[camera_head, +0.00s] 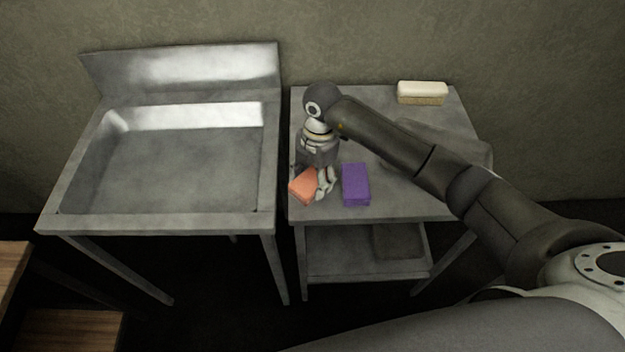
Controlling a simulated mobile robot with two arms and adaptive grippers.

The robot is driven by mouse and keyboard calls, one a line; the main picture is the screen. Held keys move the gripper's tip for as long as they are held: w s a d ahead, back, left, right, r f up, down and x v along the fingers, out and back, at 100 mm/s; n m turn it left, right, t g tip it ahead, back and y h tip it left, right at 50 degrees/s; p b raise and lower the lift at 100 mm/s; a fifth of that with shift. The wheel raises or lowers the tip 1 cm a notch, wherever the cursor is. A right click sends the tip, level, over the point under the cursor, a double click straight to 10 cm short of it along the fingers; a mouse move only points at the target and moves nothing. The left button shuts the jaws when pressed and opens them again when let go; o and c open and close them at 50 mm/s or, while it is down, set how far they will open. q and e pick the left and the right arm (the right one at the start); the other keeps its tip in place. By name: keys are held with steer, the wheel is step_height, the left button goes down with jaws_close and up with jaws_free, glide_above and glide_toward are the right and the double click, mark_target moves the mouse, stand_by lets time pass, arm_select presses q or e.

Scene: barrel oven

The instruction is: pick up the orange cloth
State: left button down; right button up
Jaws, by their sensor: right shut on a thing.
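The orange cloth (302,186) is a small folded block at the left front part of the metal side table (400,206). My right gripper (322,186) reaches down over it from above, with its fingers at the cloth's right side. It is shut on the cloth, and its fingers and wrist hide part of it. I cannot tell whether the cloth is clear of the tabletop. A purple cloth (356,185) lies just to the right of the gripper. My left gripper does not show.
A brush (422,92) with a pale top lies at the table's back right. A steel sink (165,160) stands to the left, across a narrow gap. The table has a lower shelf (345,262). A wooden surface (12,262) shows at the lower left.

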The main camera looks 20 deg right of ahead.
mark_target(311, 178)
steer(key=shift+r, duration=0.2)
steer(key=shift+w+r, duration=0.1)
steer(key=shift+r, duration=0.2)
step_height(311, 178, up, 2)
steer(key=shift+r+b, duration=0.1)
steer(key=shift+b, duration=0.65)
steer(key=s+a+r+b, duration=0.1)
steer(key=s+a+r, duration=0.3)
steer(key=s+r, duration=0.6)
steer(key=s, duration=0.3)
steer(key=shift+s, duration=0.35)
